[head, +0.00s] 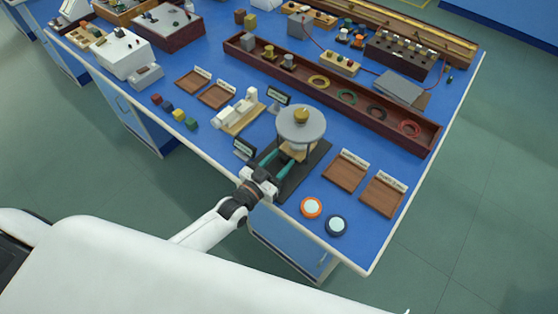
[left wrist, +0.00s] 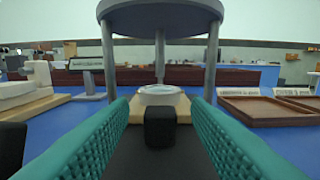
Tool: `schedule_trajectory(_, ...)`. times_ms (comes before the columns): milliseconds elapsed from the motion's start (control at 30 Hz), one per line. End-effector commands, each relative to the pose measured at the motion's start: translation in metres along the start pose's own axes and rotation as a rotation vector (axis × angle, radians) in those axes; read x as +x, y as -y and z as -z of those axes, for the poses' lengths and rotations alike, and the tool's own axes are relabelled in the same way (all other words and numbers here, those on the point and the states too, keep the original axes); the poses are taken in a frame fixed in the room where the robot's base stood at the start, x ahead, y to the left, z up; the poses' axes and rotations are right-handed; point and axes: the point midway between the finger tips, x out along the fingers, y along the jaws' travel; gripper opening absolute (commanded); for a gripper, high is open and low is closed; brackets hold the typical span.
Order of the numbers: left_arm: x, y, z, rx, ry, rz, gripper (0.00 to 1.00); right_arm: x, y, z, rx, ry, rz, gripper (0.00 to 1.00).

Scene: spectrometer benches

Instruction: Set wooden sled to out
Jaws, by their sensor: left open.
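The wooden sled (head: 297,149) is a pale wood block under a round grey platform (head: 301,122) on dark legs, standing on a black base (head: 312,164). In the left wrist view the sled (left wrist: 184,107) lies straight ahead between the legs, with a round pale dish (left wrist: 160,92) on it and a black knob (left wrist: 159,127) at its near end. My left gripper (head: 279,163) is open, its teal fingers low at the stand's front. In the left wrist view the fingers lie either side of the knob, with gaps showing. My right gripper is not in view.
Small sign displays (head: 244,148) and a white device on a wooden board (head: 239,115) stand left of the stand. Wooden trays (head: 345,173) and two round buttons (head: 311,207) are to its right. A long brown rack (head: 345,101) runs behind.

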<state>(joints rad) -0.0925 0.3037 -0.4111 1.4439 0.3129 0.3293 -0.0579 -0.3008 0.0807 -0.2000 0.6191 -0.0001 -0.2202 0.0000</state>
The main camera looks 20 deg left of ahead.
Motion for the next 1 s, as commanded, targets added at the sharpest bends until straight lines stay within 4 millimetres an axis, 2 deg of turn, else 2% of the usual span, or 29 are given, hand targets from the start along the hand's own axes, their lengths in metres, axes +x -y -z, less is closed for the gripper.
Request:
schedule_trajectory(167,0.000,0.000,0.000,0.000,0.000,0.000,0.44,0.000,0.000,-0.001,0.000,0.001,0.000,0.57)
schedule_trajectory(433,0.000,0.000,0.000,0.000,-0.001,0.000,0.01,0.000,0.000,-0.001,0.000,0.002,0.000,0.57)
schedule_trajectory(667,-0.004,0.000,0.000,0.000,-0.002,0.000,0.00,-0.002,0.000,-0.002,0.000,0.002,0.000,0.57)
schedule_trajectory(767,-0.020,0.000,-0.001,0.000,-0.006,0.000,0.00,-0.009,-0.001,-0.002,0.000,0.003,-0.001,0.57)
schedule_trajectory(1000,-0.082,0.000,-0.001,-0.001,-0.009,0.000,0.00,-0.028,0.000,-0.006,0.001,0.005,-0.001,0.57)
